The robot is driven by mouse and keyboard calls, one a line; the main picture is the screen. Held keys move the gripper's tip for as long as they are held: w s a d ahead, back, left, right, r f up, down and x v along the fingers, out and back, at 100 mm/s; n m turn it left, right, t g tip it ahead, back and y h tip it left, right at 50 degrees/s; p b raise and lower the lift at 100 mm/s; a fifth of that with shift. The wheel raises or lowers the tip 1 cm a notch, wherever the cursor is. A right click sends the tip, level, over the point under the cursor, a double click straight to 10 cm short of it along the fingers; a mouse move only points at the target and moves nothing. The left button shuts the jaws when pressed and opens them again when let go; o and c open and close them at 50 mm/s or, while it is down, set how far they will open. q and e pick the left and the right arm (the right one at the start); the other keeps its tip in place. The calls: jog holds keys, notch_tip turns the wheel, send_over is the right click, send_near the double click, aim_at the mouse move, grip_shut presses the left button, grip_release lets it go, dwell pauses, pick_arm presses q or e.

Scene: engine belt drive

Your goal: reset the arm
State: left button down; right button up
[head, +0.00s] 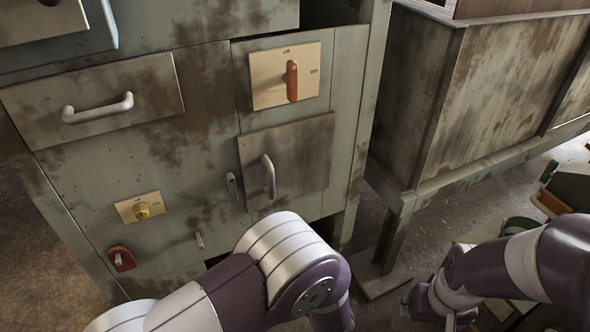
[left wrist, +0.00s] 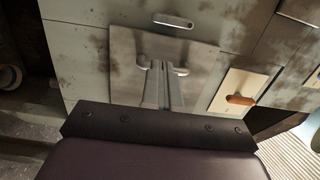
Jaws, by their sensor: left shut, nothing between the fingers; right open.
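My left arm comes in at the bottom of the head view and bends in front of the cabinet; its gripper is hidden there. In the left wrist view my left gripper (left wrist: 166,70) shows two fingers close together, shut with nothing between them, in front of a grey metal panel (left wrist: 123,65). Whether they touch it I cannot tell. My right gripper (head: 428,314) is open and empty, low at the right of the head view, over the floor area and partly cut off.
A rusty bench (head: 480,95) stands at right. Green-edged items (head: 520,225) lie near my right arm.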

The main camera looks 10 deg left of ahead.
pick_arm(q)
jog(key=s+d+f+n+g+h, duration=0.35)
jog(key=d+f+g+h, duration=0.25)
jog(key=d+f+h, duration=0.5)
jog(key=s+a+r+n+g, duration=0.55)
jog(key=s+a+g, duration=0.25)
jog(key=s+a, duration=0.35)
jog(key=w+a+r+n+t, duration=0.1)
jog(key=w+a+r, duration=0.1)
jog(key=a+r, duration=0.4)
notch_tip(320, 180, up, 20)
jog(key=p, duration=2.2)
jog(key=shift+s+a, duration=0.1)
